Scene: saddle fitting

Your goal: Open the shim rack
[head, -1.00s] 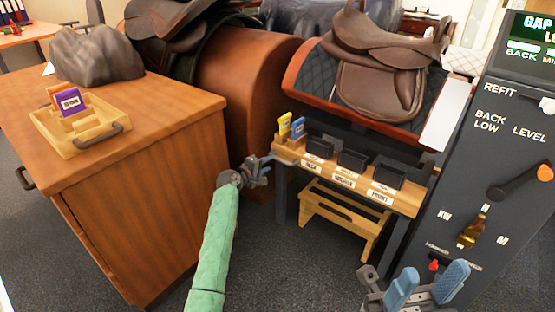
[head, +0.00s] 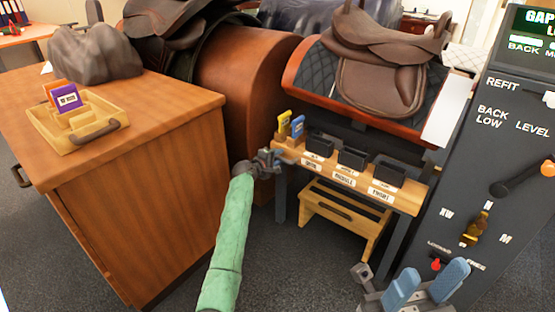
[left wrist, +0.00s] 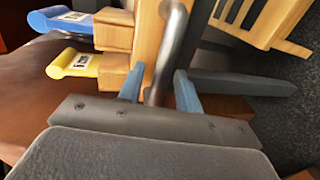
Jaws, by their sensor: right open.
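The wooden shim rack (head: 405,203) stands in front of the saddle stand, with black bins along it. A yellow shim (head: 284,122) and a blue shim (head: 298,126) stand upright at its left end. In the left wrist view, the yellow shim (left wrist: 75,63) and blue shim (left wrist: 80,22) lie left of a grey bar handle (left wrist: 168,50). My left gripper (head: 272,158) is at the rack's left end. Its blue fingers (left wrist: 160,90) are apart, with the handle's end between them; firm contact cannot be seen. My right gripper (head: 428,285) is open and empty at the lower right.
A wooden cabinet (head: 150,190) stands at left, bearing a wooden tray (head: 65,140) with a purple and an orange shim. A dark control panel (head: 490,200) with knobs stands close at right. A wooden step stool (head: 340,215) is under the rack. A brown saddle (head: 385,60) sits behind.

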